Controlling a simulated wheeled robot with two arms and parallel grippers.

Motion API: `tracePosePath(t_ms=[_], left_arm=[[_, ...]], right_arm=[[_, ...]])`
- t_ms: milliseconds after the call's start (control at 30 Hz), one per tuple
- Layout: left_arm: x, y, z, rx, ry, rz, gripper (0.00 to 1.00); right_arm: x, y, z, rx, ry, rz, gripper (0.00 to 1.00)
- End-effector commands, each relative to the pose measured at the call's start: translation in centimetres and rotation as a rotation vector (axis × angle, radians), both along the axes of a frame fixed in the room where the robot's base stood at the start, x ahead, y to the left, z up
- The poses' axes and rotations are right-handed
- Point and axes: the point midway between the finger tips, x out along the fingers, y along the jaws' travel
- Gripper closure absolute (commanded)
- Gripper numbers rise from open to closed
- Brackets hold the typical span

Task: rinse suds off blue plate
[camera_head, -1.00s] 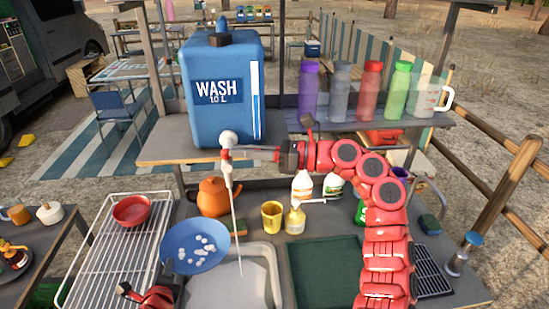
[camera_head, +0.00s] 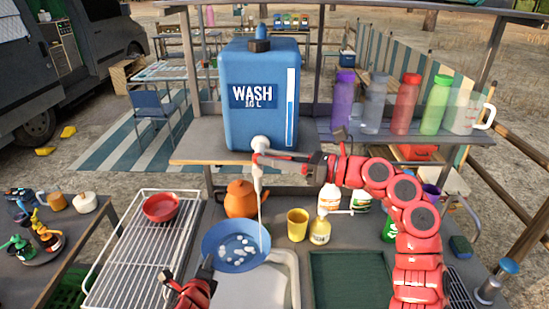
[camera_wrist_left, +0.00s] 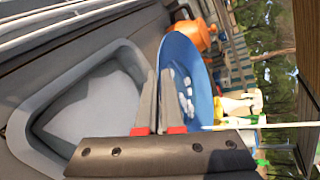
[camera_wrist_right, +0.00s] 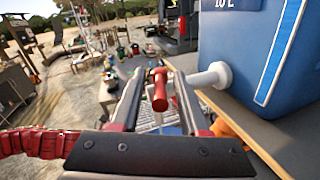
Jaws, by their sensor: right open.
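The blue plate (camera_head: 214,243) is tilted above the sink (camera_head: 288,268), with several white suds patches (camera_head: 238,250) on its face. My left gripper (camera_head: 203,272) is shut on the plate's near edge; its fingers close on the rim in the left wrist view (camera_wrist_left: 158,105). The blue wash-water tank (camera_head: 262,118) stands on the shelf with a white tap (camera_head: 260,145) at its front.
A wire drying rack (camera_head: 137,250) with a red bowl (camera_head: 161,207) is at the left. An orange kettle (camera_head: 240,200), yellow cup (camera_head: 297,225) and soap bottle (camera_head: 320,231) stand behind the sink. Several colored bottles line the shelf at the right.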

Motion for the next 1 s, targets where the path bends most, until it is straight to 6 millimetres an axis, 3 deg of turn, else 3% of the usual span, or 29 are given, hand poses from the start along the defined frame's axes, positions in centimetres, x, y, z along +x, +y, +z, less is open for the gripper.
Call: tracePosePath(t_ms=[167, 633, 800, 1000], left_arm=[[0.0, 0.0, -0.6, 0.0, -0.001, 0.0, 1.0], [0.0, 0.0, -4.1, 0.0, -0.001, 0.0, 1.0], [0.0, 0.0, -4.4, 0.0, -0.002, -0.001, 1.0], [0.0, 0.0, -4.3, 0.0, -0.001, 0.0, 1.0]], right_arm=[[-0.3, -1.1, -0.2, 0.001, -0.001, -0.003, 0.56], [-3.5, -9.9, -0.3, -0.001, -0.001, -0.003, 0.56], [-4.0, -11.2, -0.1, 0.001, 0.0, -0.002, 0.56], [-4.1, -11.3, 0.0, 0.0, 0.001, 0.0, 0.56]])
